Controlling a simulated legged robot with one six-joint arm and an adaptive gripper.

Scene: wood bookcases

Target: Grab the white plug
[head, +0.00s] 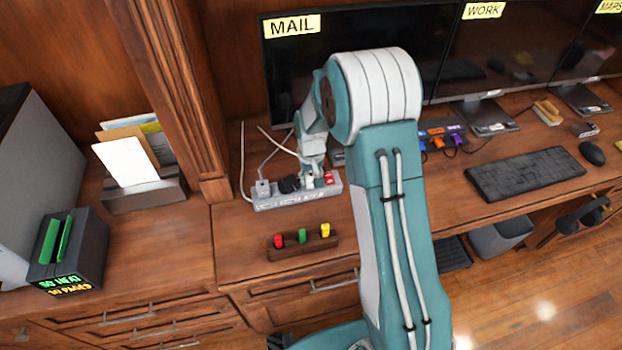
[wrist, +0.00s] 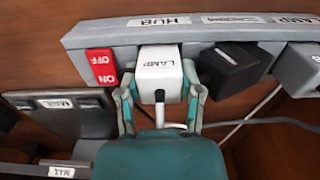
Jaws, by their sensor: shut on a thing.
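The white plug (wrist: 159,72), labelled LAMP, sits in the grey power strip (wrist: 130,33) in the wrist view. A white cord runs from its lower face toward my gripper. My gripper (wrist: 160,92) is shut on the white plug, with one finger against each side of it. In the head view my gripper (head: 314,178) is at the power strip (head: 290,201) on the desk, and the plug itself is mostly hidden there.
Beside the plug are a red ON/OFF switch (wrist: 101,67) and a black plug (wrist: 234,68). A wooden block with red, green and yellow pieces (head: 302,251) lies in front of the strip. A monitor (head: 292,80) labelled MAIL stands behind.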

